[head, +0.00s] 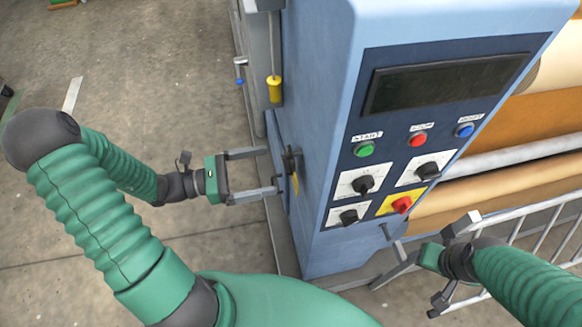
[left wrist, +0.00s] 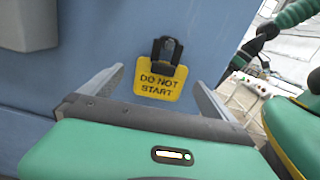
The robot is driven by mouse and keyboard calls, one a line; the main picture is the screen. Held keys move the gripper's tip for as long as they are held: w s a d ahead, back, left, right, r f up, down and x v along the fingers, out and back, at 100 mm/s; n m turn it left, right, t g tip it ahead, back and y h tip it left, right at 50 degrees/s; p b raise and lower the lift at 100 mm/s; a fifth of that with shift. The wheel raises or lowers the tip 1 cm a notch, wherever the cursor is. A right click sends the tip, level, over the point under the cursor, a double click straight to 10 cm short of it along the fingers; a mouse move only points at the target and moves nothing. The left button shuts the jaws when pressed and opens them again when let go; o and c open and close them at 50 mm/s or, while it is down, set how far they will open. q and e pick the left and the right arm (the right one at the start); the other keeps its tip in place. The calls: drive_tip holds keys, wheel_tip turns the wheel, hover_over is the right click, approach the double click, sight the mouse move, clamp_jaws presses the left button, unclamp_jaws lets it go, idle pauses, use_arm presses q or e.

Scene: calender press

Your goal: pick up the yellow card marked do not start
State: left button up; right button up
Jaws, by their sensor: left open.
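The yellow card (left wrist: 160,80) reads DO NOT START in the left wrist view. It hangs from a black clip (left wrist: 166,50) on the blue side wall of the machine. In the head view the card (head: 295,184) is only a thin yellow sliver, seen edge-on below the dark clip (head: 290,160). My left gripper (head: 270,171) is open, its fingers pointing at the wall. In the left wrist view the card shows between the two fingers (left wrist: 150,90), with nothing gripped. My right gripper (head: 418,245) has its fingers apart in front of the machine.
The blue machine (head: 335,255) has a control panel with buttons, black knobs and a red switch on yellow (head: 401,204). A yellow-handled pendant (head: 275,89) hangs at its far side. A metal rail (head: 540,228) stands at the right. The floor (head: 170,60) at left is mostly clear.

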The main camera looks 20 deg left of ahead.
use_arm(q)
drive_tip(key=x, duration=0.5)
drive_tip(key=shift+s+d+f, duration=0.1)
drive_tip(key=shift+d+f, duration=0.15)
drive_tip(key=shift+f, duration=0.05)
drive_tip(key=shift+a, duration=0.15)
drive_tip(key=c, duration=1.1)
drive_tip(key=v, duration=0.6)
drive_tip(key=r+v, duration=0.1)
drive_tip(key=v, duration=1.1)
drive_tip(key=shift+s+r, duration=0.1)
drive_tip(key=shift+r, duration=0.15)
